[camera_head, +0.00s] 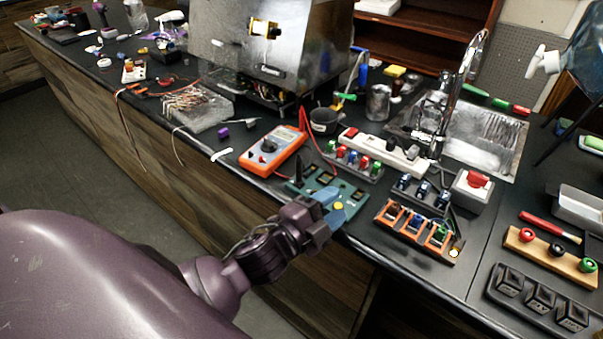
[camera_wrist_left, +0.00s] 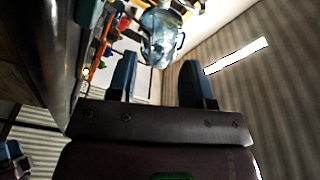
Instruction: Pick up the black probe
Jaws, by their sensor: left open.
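An orange multimeter (camera_head: 273,150) lies on the dark counter, with red leads rising beside it. A thin dark upright piece (camera_head: 298,168) stands at the far left end of a teal tray (camera_head: 359,197); it may be the black probe, but it is too small to tell. My left gripper (camera_head: 335,204) is at the counter's front edge by the tray's near side, to the right of and nearer than that piece. In the left wrist view its two blue fingers (camera_wrist_left: 157,84) are apart with nothing between them.
An orange-framed rack (camera_head: 412,232) and a small dark rack (camera_head: 423,193) stand to the right. Behind are a white power strip (camera_head: 388,150), a dark cup (camera_head: 324,121) and a metal brewer (camera_head: 270,50). A blue jug (camera_wrist_left: 160,38) shows in the left wrist view.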

